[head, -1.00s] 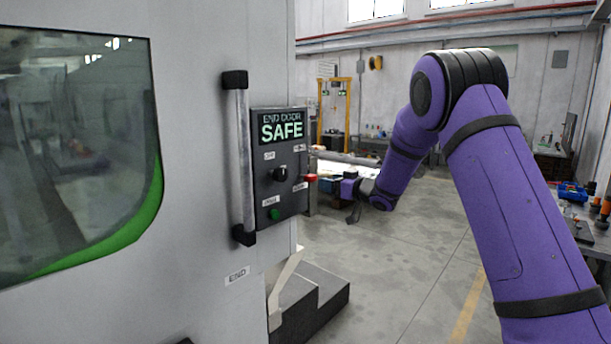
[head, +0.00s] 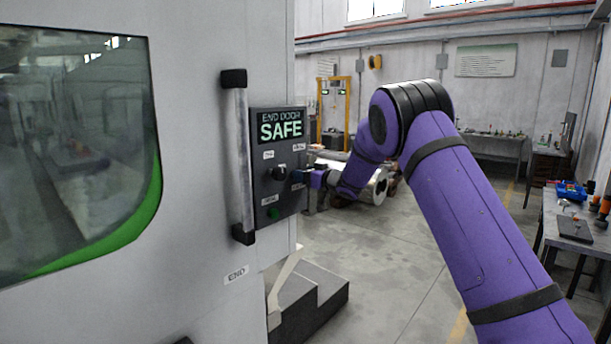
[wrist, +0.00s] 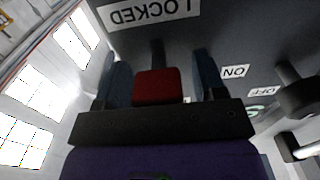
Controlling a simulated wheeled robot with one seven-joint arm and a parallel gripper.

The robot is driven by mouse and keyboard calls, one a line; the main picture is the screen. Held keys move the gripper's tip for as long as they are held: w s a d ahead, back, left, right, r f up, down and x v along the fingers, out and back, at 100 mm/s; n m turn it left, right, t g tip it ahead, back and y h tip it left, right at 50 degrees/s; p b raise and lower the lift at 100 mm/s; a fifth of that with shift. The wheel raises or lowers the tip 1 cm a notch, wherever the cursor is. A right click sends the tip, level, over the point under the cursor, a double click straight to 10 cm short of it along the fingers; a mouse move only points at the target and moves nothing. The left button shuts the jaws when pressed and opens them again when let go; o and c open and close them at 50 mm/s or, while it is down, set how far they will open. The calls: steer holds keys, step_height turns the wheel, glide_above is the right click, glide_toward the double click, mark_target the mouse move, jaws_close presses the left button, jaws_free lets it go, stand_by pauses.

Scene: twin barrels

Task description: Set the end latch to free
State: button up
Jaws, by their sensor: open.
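The end latch is a red block (wrist: 157,88) on a dark stem, beside an upside-down LOCKED label (wrist: 150,12) in the wrist view. My gripper (wrist: 160,75) is open, with one finger on each side of the red block. I cannot tell whether either finger touches it. In the head view my gripper (head: 305,178) is at the right edge of the dark control panel (head: 262,188) and hides the latch. The panel's display (head: 281,127) reads END DOOR SAFE.
A black rotary knob (head: 279,174) and a green button (head: 273,213) sit on the panel just left of my gripper. A vertical door handle (head: 242,160) stands further left. Dark steps (head: 310,298) lie below.

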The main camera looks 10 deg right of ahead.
mark_target(299, 153)
jaws_close()
step_height(299, 153, up, 6)
steer(key=shift+r, duration=0.25)
stand_by(0.3)
jaws_free()
steer(key=v, duration=1.1)
